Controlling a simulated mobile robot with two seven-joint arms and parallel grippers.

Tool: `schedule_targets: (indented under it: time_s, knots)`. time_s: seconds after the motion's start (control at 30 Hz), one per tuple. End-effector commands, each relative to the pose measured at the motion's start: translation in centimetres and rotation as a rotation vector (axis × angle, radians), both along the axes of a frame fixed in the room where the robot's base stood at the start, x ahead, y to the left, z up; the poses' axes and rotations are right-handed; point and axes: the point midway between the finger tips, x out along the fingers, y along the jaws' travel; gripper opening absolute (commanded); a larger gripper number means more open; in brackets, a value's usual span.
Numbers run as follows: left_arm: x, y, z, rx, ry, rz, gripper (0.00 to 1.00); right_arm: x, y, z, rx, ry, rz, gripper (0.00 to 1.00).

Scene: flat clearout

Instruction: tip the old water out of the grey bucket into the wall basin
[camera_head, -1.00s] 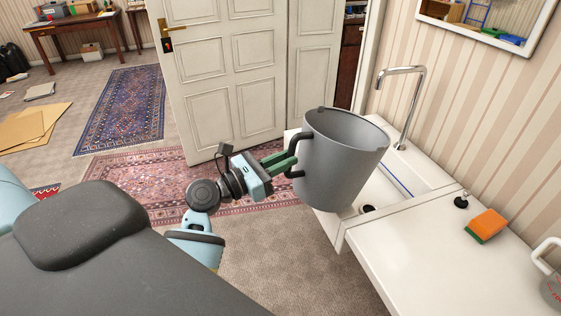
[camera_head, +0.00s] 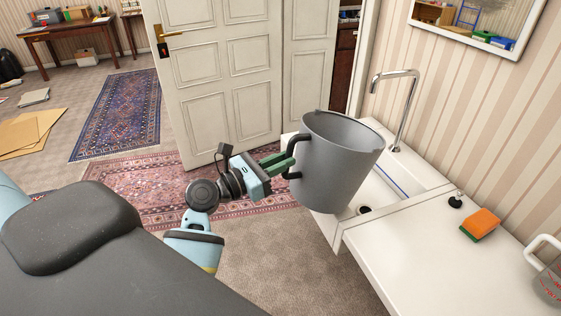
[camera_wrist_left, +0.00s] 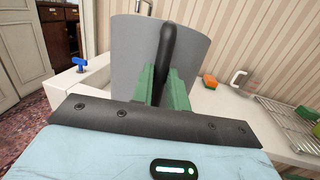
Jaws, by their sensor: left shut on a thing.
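The grey bucket (camera_head: 338,165) is held over the white wall basin (camera_head: 395,197), tilted slightly with its rim leaning right in the head view. My left gripper (camera_head: 279,163) is shut on the bucket's dark side handle. The left wrist view shows the green fingers (camera_wrist_left: 162,88) on either side of the black handle (camera_wrist_left: 165,55), with the bucket (camera_wrist_left: 135,45) close behind. The water inside cannot be seen, and no stream leaves the rim. The bucket hides part of the basin. My right gripper is not in view.
A chrome tap (camera_head: 404,105) rises behind the basin, right of the bucket. An orange and green sponge (camera_head: 481,224), a small black-topped stopper (camera_head: 456,200) and a clear jug (camera_head: 549,280) stand on the white counter (camera_head: 420,260). A white door (camera_head: 225,85) stands behind.

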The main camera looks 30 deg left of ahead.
Motion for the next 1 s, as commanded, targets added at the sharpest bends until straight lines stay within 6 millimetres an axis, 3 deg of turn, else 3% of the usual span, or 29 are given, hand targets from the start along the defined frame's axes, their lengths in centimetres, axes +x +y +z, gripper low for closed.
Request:
schedule_targets:
  time_s: [0.03, 0.4, 1.0]
  knots:
    - [0.0, 0.0, 0.9, 0.004, -0.010, -0.001, 0.00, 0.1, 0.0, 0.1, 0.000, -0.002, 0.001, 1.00]
    - [0.2, -0.1, 2.7, 0.040, 0.062, -0.001, 0.00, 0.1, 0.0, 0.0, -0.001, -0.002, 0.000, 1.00]
    - [0.2, -0.1, 3.0, 0.046, 0.079, 0.003, 0.00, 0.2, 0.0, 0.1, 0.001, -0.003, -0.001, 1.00]
